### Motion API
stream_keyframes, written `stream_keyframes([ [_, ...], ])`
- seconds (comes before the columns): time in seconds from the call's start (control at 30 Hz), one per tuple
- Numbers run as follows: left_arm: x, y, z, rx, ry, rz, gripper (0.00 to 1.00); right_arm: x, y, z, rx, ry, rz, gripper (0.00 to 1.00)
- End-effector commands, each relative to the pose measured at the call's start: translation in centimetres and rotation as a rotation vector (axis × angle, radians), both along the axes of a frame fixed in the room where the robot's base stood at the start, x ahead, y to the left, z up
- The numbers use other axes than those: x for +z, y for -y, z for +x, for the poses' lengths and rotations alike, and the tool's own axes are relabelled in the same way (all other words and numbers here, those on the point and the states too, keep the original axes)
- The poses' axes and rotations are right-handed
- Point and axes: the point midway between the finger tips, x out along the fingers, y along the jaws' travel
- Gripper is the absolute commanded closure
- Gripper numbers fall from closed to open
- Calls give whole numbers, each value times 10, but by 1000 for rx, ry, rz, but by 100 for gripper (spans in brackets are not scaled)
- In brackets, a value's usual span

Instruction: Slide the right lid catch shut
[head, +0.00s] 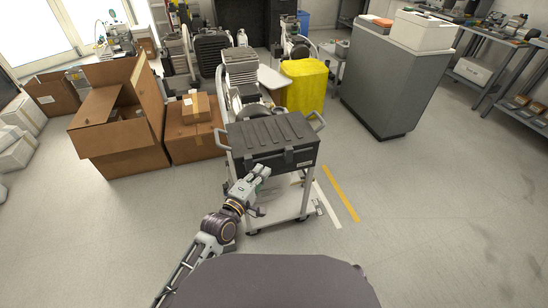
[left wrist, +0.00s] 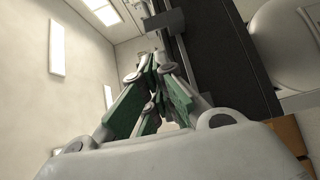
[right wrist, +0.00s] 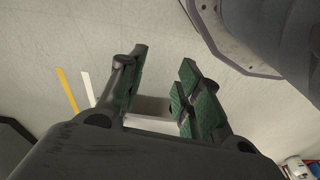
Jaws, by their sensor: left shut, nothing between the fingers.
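A black case with a ribbed lid (head: 270,133) sits on top of a white wheeled cart (head: 252,205), its lid down. A dark fitting (head: 285,157) shows at the middle of its front; the right lid catch is too small to tell apart, so I cannot see whether it is open or shut. My left gripper (head: 264,170) is shut and empty, close to the left part of the case's front. In the left wrist view its fingertips (left wrist: 154,62) meet beside a dark surface (left wrist: 220,50); contact is unclear. My right gripper (right wrist: 163,57) is open and empty above the floor.
Cardboard boxes (head: 120,115) stand left of the cart. A yellow bin (head: 304,86) and compressors (head: 240,75) stand behind it. A grey cabinet (head: 392,75) is at the back right. The floor right of the cart is clear, with a yellow line (head: 341,194).

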Motion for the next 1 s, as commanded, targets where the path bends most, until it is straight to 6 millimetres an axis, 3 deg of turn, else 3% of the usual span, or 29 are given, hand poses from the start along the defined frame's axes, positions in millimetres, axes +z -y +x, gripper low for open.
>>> stream_keyframes([
  [0.17, 9, 2, -1, -4, 8, -26, 100, 3, -1, 1, 0, 1, 2, 66],
  [0.63, 9, 3, 2, -4, 7, -25, 100, 5, -1, 1, 0, 0, 2, 66],
  [1.0, 9, 14, 23, -3, 7, -27, 100, 14, -3, 1, 4, -7, 3, 66],
])
